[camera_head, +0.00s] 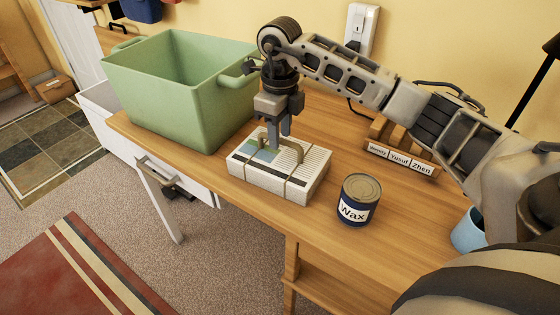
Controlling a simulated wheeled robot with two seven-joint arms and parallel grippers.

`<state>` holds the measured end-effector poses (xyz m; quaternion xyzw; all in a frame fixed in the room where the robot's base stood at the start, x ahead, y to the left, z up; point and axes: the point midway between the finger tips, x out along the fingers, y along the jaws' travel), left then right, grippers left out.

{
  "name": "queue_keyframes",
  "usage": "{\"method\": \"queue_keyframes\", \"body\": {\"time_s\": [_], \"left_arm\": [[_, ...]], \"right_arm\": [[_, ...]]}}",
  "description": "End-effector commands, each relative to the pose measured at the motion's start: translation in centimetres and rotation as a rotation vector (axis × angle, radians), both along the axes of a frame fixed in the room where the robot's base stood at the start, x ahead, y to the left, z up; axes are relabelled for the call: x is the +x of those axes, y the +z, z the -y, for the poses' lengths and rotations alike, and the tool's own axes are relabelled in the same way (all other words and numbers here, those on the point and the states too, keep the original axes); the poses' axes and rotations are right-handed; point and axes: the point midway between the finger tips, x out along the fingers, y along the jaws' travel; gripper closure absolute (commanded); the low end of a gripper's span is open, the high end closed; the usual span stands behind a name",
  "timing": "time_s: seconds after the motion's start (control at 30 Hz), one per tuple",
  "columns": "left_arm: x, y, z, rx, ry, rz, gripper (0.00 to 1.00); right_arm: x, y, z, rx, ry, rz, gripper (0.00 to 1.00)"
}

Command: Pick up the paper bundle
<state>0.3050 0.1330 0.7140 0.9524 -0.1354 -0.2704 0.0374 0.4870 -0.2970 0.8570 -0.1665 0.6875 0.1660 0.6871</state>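The paper bundle (310,187) is a flat pale block of stacked paper tied with tan string. It has a raised tan loop on top and a printed picture on its top sheet. It lies flat near the front edge of the wooden desk. My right gripper (279,140) points down right over the bundle, with its fingertips beside the raised loop. The fingers hide part of the loop, and I cannot tell whether they are closed on it. My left gripper is not in view.
A large green tub (205,105) with handles stands left of the bundle. A dark blue Wax tin (356,205) stands close on its right. A wooden holder with name cards (398,160) is farther back. A blue cup (467,235) stands at the right.

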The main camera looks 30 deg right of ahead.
Motion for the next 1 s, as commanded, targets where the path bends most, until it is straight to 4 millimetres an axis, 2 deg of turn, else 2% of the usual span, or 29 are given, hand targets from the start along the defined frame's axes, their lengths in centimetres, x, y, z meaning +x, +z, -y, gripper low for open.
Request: {"method": "queue_keyframes", "body": {"time_s": [0.1,0.2,0.43,0.47,0.57,0.6,1.0], "left_arm": [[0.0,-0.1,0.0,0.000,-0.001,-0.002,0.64],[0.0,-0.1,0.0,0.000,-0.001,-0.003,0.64],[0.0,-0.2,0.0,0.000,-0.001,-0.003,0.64],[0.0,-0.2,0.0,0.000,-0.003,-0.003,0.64],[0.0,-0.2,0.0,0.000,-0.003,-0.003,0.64],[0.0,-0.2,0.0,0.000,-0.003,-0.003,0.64],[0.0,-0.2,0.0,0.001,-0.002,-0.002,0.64]], "right_arm": [[0.0,-1.8,0.0,0.000,0.000,-0.002,0.65],[0.0,-2.5,0.0,0.000,0.001,-0.001,0.65],[0.0,-2.7,0.0,0.000,0.001,0.001,0.65],[0.0,-2.7,0.0,0.000,0.001,0.001,0.68],[0.1,-2.7,0.0,0.000,0.001,0.001,0.96],[0.1,-2.7,0.0,0.000,0.001,0.001,1.00],[0.1,-2.6,0.0,0.000,0.001,0.001,1.00]]}}
